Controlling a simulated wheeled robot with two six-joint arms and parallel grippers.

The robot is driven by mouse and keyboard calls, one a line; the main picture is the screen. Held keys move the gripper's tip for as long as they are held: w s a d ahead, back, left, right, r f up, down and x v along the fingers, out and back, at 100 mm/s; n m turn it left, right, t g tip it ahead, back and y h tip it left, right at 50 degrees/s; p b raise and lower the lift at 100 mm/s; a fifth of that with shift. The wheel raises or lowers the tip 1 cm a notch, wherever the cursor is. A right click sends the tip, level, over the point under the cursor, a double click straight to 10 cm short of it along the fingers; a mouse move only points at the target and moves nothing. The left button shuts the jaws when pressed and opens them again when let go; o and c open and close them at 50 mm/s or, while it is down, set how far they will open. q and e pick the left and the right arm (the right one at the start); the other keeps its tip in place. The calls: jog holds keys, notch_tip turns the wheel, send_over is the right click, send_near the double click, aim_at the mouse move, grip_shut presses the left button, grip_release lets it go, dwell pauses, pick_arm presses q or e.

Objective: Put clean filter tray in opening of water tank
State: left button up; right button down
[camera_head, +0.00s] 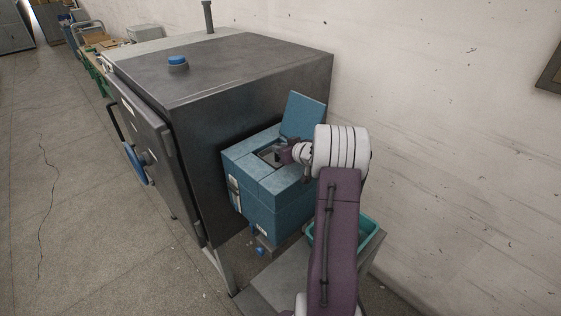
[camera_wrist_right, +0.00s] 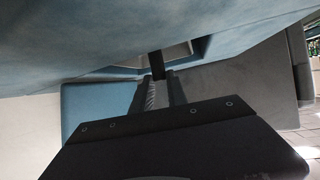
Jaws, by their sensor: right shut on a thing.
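The blue water tank (camera_head: 272,207) stands against the side of a large dark machine, its lid (camera_head: 303,114) raised. The square opening (camera_head: 262,151) is in its top; the tank also shows in the wrist view (camera_wrist_right: 90,105). My right gripper (camera_head: 283,155) is over the opening, shut on a dark upright piece (camera_wrist_right: 157,65), which I take as the filter tray's handle. The gripper shows low in the wrist view (camera_wrist_right: 158,92). The tray's body is mostly hidden, so I cannot tell how deep or how level it sits. My left gripper is not in view.
The big dark machine (camera_head: 225,75) with a blue knob on top stands left of the tank. A teal bin (camera_head: 369,232) sits on a grey stand (camera_head: 270,290), partly behind my right arm. A wall is at the right; the floor at left is open.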

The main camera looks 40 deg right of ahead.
jog(key=shift+w+d+f, duration=0.1)
jog(key=shift+w+f, duration=0.05)
jog(key=shift+f, duration=0.1)
jog(key=shift+s+a+f, duration=0.1)
jog(key=shift+f, duration=0.5)
jog(key=shift+s+a+f, duration=0.1)
jog(key=shift+f, duration=0.5)
jog(key=shift+s+a+f, duration=0.1)
jog(key=shift+s+f, duration=0.1)
jog(key=shift+f, duration=0.05)
jog(key=shift+w+f, duration=0.15)
jog(key=shift+w, duration=0.05)
jog(key=c, duration=1.7)
grip_release()
jog(key=shift+f, duration=0.1)
jog(key=shift+o, duration=0.6)
jog(key=shift+s, duration=0.1)
